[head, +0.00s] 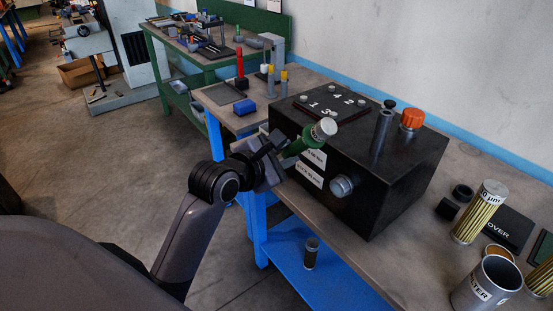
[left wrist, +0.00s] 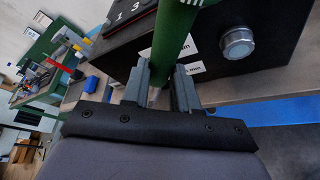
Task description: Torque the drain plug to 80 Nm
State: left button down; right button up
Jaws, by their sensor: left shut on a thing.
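The drain plug (head: 342,186) is a silver hexagonal plug low on the front face of the black box (head: 400,185). It also shows in the left wrist view (left wrist: 238,43). My left gripper (head: 280,158) is shut on a green tool (head: 300,146), which looks like a torque wrench, with a silver round end. The tool is tilted and in front of the box's left part, up and left of the plug and apart from it. In the left wrist view its green shaft (left wrist: 172,45) runs up between the fingers, with white marks near the top. My right gripper is not in view.
The box has a numbered top plate (head: 330,103), an orange cap (head: 412,117) and grey posts. To its right are filter elements (head: 480,211), a metal cup (head: 486,284) and a black cover (head: 508,229). A blue block (head: 244,107) lies behind left. A dark cylinder (head: 311,253) stands on the blue lower shelf.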

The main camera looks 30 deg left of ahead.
pick_arm(q)
jog(key=shift+w+d+r, duration=0.1)
jog(key=shift+w+r, duration=0.05)
jog(key=shift+w, duration=0.2)
jog(key=shift+w+r, duration=0.15)
jog(key=shift+r, duration=0.1)
jog(key=w+a+r+n+g+h, duration=0.1)
jog(key=w+a+r+n, duration=0.1)
jog(key=a, duration=0.4)
jog(key=w+a+r+n+h+p, duration=0.1)
jog(key=w+a+r+n+h, duration=0.1)
jog(key=a, duration=0.4)
jog(key=shift+w+a+r+n+g, duration=0.3)
jog(key=shift+w+a+n+g, duration=0.1)
jog(key=shift+w+n, duration=0.15)
jog(key=shift+w+d+r, duration=0.1)
jog(key=shift+w+d, duration=0.35)
jog(key=shift+w, duration=0.35)
dwell(0.8)
